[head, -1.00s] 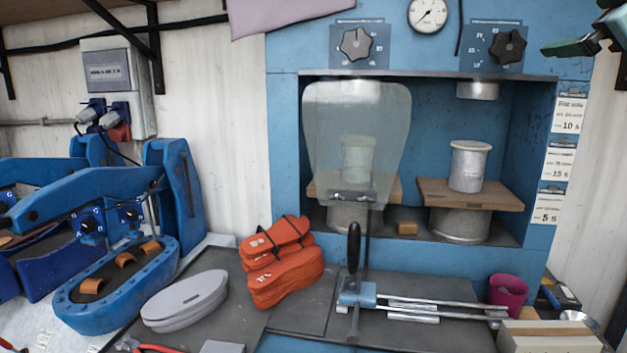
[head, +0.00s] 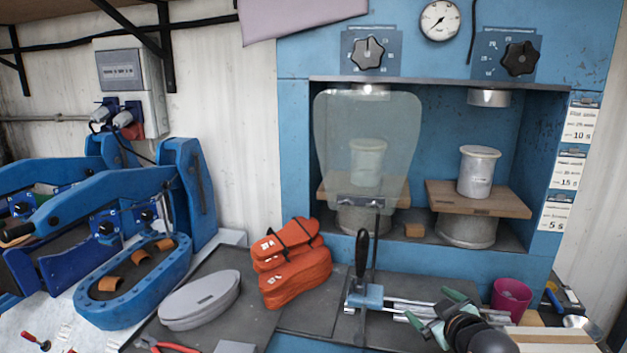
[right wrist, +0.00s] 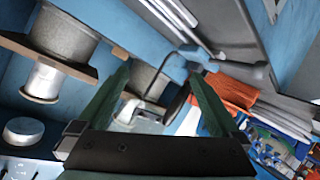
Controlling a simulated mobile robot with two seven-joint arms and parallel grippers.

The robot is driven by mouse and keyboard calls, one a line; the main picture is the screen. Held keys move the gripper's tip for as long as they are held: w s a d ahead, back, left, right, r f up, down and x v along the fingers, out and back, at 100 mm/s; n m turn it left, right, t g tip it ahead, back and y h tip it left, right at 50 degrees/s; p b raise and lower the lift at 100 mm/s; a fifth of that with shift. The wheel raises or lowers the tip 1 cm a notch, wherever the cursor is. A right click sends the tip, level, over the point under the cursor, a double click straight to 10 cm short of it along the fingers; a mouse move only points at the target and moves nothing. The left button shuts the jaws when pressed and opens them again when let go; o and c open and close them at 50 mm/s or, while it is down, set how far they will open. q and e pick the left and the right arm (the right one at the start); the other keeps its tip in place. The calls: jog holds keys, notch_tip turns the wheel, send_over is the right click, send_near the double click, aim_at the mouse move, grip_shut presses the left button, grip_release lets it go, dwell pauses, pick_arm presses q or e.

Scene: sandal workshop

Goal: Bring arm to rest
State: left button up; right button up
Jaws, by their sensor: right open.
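My right gripper (head: 438,308) is in the lower right of the head view, with its green fingers spread and nothing between them. It appears over the bench, in front of the blue press and close to the metal rails. In the right wrist view the two fingers of my right gripper (right wrist: 160,72) stand apart and empty. My left gripper is not in view.
A blue press (head: 296,150) with a clear shield (head: 335,115) stands behind. A lever clamp (head: 363,297) on rails, orange sandals (head: 295,278), a grey sole-shaped piece (head: 200,298) and a magenta cup (head: 511,297) are on the bench. Blue machines (head: 110,180) stand left.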

jog(key=s+a+f+m+g+y+p, duration=0.15)
jog(key=s+a+f, duration=0.25)
jog(key=s+f, duration=1.1)
jog(key=s+a+f+m+g+p, duration=0.1)
jog(key=s+f, duration=0.3)
jog(key=s, duration=0.4)
jog(key=s+a+f+m+g+p, duration=0.1)
jog(key=s+a+f, duration=0.1)
jog(key=s+f, duration=0.3)
jog(key=s, duration=0.4)
jog(key=shift+m, duration=0.35)
jog(key=shift+g, duration=0.25)
